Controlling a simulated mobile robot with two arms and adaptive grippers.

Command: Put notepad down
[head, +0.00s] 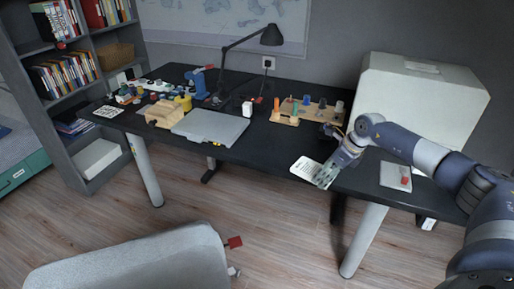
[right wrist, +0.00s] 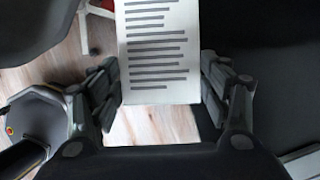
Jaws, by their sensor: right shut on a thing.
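The notepad (head: 305,168) is a white pad with printed dark lines. In the head view it is at the front edge of the black desk (head: 262,147), right of the middle. My right gripper (head: 329,174) is shut on it from the right side. In the right wrist view the notepad (right wrist: 158,50) shows between the two fingers of my right gripper (right wrist: 160,88), with wooden floor visible below it. I cannot tell whether the notepad touches the desk. My left gripper is not in view.
A closed grey laptop (head: 210,127), a wooden peg board (head: 303,111) and a black lamp (head: 271,36) stand on the desk. A large white case (head: 420,95) is at the back right. A grey chair (head: 130,262) stands in front. Some desk surface between laptop and notepad is bare.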

